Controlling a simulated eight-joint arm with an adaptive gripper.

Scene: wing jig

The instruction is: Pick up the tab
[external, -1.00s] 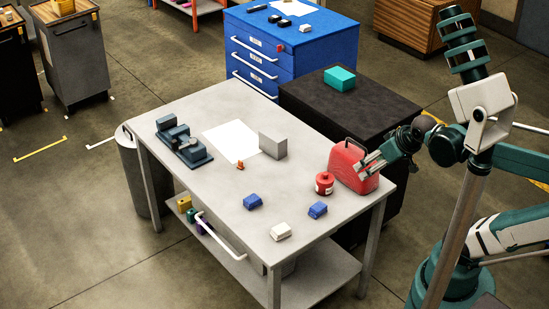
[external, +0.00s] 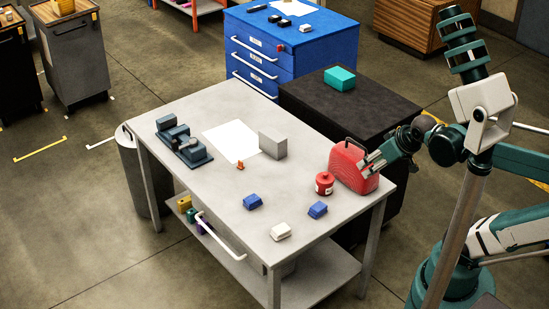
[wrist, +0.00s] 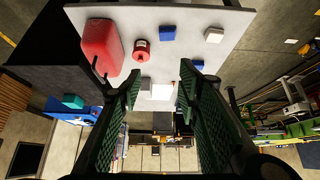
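A small orange-red piece (external: 240,165), which may be the tab, stands on the grey table (external: 225,105) beside the white sheet (external: 232,141), just left of a grey block (external: 273,144). It is too small to make out its shape. My gripper (external: 369,163) is at the right end of the table, by the red jerry can (external: 352,168), far from the orange-red piece. In the wrist view my gripper (wrist: 160,76) has its two green fingers wide apart with nothing held between them. The white sheet shows beyond them.
A red canister (external: 324,184), two blue blocks (external: 252,202) (external: 317,210) and a white block (external: 281,231) stand on the near and right part. A blue-grey vise-like fixture (external: 184,142) is at the left. A black cabinet (external: 310,100) adjoins the table's back.

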